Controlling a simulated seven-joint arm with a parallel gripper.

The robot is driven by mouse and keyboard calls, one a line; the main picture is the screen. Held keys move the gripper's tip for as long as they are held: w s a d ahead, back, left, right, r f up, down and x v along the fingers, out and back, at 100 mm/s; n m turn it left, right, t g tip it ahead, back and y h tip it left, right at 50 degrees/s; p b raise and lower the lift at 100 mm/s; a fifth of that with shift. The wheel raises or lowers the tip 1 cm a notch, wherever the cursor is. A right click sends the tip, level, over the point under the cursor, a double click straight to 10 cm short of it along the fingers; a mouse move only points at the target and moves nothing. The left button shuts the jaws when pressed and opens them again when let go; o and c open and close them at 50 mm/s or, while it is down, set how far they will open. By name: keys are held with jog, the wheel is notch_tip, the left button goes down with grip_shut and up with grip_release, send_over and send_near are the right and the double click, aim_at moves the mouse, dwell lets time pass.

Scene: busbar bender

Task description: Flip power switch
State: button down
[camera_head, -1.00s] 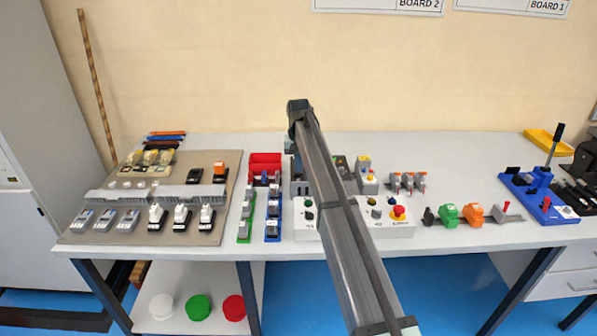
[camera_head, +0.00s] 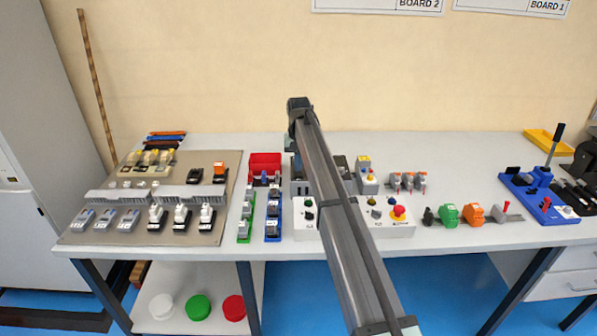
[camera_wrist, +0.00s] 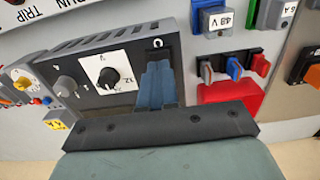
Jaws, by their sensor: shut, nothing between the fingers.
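A grey device with a black front panel (camera_wrist: 130,93) fills the left of the wrist view. The panel carries a rotary knob (camera_wrist: 108,76) on a white plate and a grey knob (camera_wrist: 65,86). At its right end is a small white mark (camera_wrist: 158,43). My gripper (camera_wrist: 160,68) is shut and empty, with its blue-grey fingertips over the panel just below that mark. No power switch is clearly seen; the fingers cover that part of the panel. I cannot tell whether they touch it. In the head view the device (camera_head: 299,187) is partly hidden behind my arm.
A red bin (camera_wrist: 228,95) and small coloured switches (camera_wrist: 234,67) lie right of the fingers. In the head view, a white control box with a red emergency button (camera_head: 398,212) stands in front of the device. Green and blue racks (camera_head: 273,215) stand to the left.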

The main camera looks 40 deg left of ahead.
aim_at(299, 174)
jog(key=shift+r, duration=2.85)
